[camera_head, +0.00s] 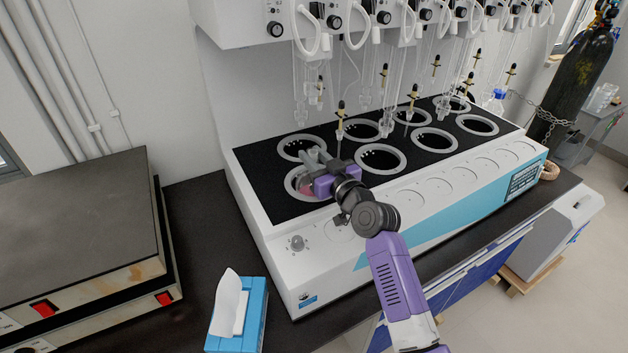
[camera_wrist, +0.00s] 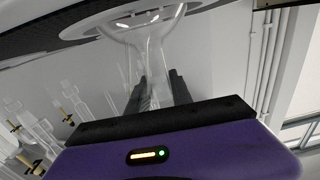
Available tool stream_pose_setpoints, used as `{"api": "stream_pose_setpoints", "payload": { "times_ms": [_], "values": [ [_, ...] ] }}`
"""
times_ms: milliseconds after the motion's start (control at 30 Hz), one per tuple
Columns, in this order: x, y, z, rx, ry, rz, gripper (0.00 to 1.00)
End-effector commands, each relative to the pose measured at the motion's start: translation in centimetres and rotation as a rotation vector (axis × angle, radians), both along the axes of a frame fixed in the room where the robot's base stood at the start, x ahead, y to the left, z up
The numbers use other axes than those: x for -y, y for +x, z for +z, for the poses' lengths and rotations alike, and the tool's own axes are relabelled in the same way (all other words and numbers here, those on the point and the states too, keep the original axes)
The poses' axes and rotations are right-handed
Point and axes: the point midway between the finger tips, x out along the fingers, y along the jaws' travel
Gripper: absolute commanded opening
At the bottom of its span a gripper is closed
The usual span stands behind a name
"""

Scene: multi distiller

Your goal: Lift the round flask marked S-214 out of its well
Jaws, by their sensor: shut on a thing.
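The round flask (camera_head: 307,188) sits in the front-left well of the white heating unit, with a pinkish tint showing inside the ring. My gripper (camera_head: 314,163) is over this well and hides much of the flask. In the wrist view the clear flask neck (camera_wrist: 154,62) runs between the two dark fingers of my gripper (camera_wrist: 159,92), which are shut on it. The neck widens into the round body at the well's pale rim (camera_wrist: 80,28). No S-214 marking can be read in either view.
The heating unit (camera_head: 283,216) has several other dark round wells. Glass tubes and yellow-black fittings (camera_head: 340,108) hang close above and behind my gripper. A blue tissue box (camera_head: 238,322) stands front left, beside a dark-topped hotplate (camera_head: 75,225). A gas cylinder (camera_head: 577,75) stands far right.

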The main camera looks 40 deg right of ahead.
Motion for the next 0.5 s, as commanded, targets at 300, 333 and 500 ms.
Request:
{"api": "stream_pose_setpoints", "payload": {
  "times_ms": [300, 333, 500],
  "values": [
    [0.0, 0.0, 2.2, 0.004, 0.000, 0.001, 0.00],
    [0.0, 0.0, 2.4, 0.005, 0.000, 0.000, 0.00],
    [0.0, 0.0, 3.4, 0.007, -0.001, 0.000, 0.00]
  ]
}}
